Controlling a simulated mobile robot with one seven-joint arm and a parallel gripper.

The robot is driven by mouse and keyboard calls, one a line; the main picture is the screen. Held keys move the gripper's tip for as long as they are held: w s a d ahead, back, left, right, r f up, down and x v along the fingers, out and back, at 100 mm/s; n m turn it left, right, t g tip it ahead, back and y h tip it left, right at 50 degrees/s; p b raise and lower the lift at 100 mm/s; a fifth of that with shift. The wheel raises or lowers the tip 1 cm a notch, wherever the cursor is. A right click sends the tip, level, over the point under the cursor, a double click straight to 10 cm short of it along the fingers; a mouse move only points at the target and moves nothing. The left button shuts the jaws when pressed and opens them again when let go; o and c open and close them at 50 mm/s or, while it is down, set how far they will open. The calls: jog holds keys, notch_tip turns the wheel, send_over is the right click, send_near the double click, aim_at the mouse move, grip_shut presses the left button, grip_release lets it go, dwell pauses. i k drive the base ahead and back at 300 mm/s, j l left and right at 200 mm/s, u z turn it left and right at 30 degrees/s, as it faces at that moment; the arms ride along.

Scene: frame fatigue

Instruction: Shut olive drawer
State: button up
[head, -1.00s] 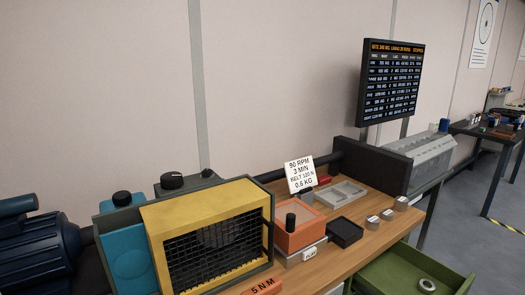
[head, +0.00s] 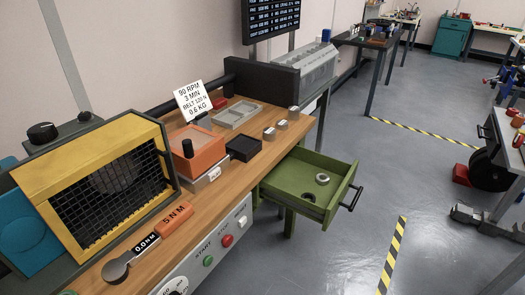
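The olive drawer (head: 283,203) stands pulled out from under the right end of the wooden workbench, over the floor. Its dark bar handle (head: 351,198) is on the front panel, facing right. A grey ring (head: 322,179) and a small dark round piece (head: 308,197) lie inside it. My gripper is not in this view.
The wooden bench top (head: 222,174) carries an orange box (head: 197,150), a black tray (head: 243,148), a grey tray (head: 236,115) and a yellow caged machine (head: 100,180). Grey floor (head: 385,165) right of the drawer is open. Yellow-black floor tape (head: 393,255) runs there.

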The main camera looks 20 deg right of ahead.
aim_at(307, 179)
jog(key=z, duration=1.1)
